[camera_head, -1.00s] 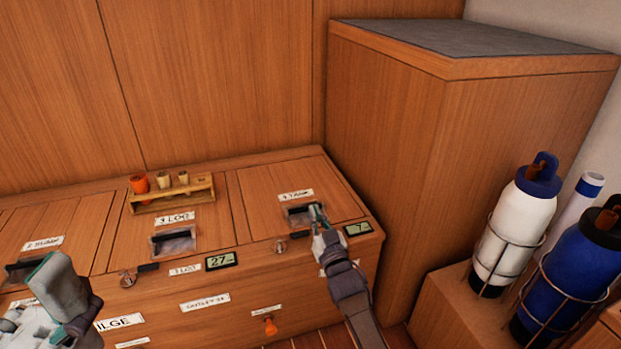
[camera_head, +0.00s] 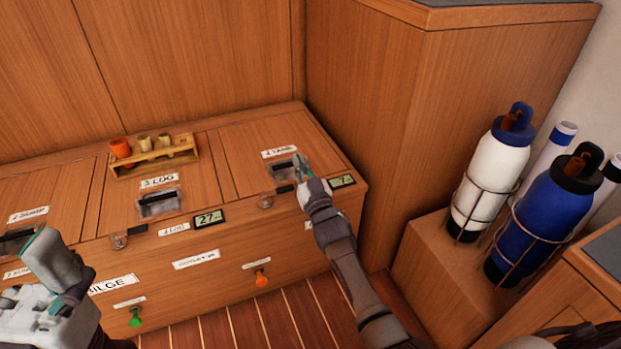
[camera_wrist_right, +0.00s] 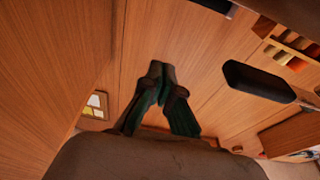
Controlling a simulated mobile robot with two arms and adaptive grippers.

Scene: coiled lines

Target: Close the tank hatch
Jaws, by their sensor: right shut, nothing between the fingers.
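The tank hatch (camera_head: 250,140) is the right-hand wooden lid in the bench top, with a white "TANK" label (camera_head: 279,152) and a recessed grip (camera_head: 283,171). The lid looks flat, level with the bench top; I cannot tell whether a small gap remains at its edge. My right gripper (camera_head: 302,166) is at the right side of the recessed grip and hides part of it. Its fingers (camera_wrist_right: 156,72) are shut and empty in the right wrist view; contact with the lid is unclear. My left gripper (camera_head: 52,258) is at the lower left, away from the hatch; its opening is unclear.
A tall wooden cabinet (camera_head: 385,110) rises to the right. White (camera_head: 492,180) and blue (camera_head: 548,215) bottles stand in wire holders further right.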

